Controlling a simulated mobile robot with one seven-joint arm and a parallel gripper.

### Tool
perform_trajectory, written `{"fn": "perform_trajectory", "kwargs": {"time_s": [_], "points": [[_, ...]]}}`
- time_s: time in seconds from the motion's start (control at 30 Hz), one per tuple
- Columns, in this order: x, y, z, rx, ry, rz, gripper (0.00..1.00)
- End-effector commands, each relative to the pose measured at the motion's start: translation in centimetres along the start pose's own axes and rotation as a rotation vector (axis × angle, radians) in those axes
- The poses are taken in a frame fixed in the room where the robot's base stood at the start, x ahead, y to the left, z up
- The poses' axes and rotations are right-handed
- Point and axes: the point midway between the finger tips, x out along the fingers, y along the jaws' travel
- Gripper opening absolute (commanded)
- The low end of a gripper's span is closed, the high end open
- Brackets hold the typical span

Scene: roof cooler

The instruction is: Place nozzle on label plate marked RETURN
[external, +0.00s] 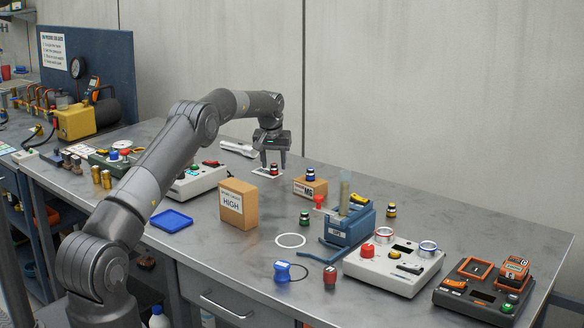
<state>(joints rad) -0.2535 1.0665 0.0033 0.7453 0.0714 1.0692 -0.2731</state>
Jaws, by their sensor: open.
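My gripper (273,162) points down over the far middle of the bench, its fingers apart. A small nozzle-like piece (274,169), dark with red, is below and between the fingertips; I cannot tell whether they touch it. It appears to stand on a white label plate (261,172), whose lettering is too small to read. Similar small pieces stand elsewhere: a green and dark one (305,219), a yellow and dark one (391,211) and a red and dark one (330,278). I cannot tell which plate is marked RETURN.
A cardboard box marked HIGH (238,204) and a smaller box (310,188) stand near my gripper. A blue tray (171,221) lies left. A blue device (349,228), a white control box (385,272) and a dark orange-trimmed box (470,293) stand right. A wall is behind.

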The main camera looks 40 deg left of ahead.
Motion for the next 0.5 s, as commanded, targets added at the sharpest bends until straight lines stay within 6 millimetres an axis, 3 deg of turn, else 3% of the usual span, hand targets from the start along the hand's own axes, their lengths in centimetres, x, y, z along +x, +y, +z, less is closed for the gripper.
{"fn": "perform_trajectory", "kwargs": {"time_s": [0.3, 0.5], "points": [[-7.0, 0.1, -0.1, 0.000, 0.004, 0.001, 0.45], [-9.9, 0.0, 0.0, 0.000, 0.002, 0.000, 0.45]]}}
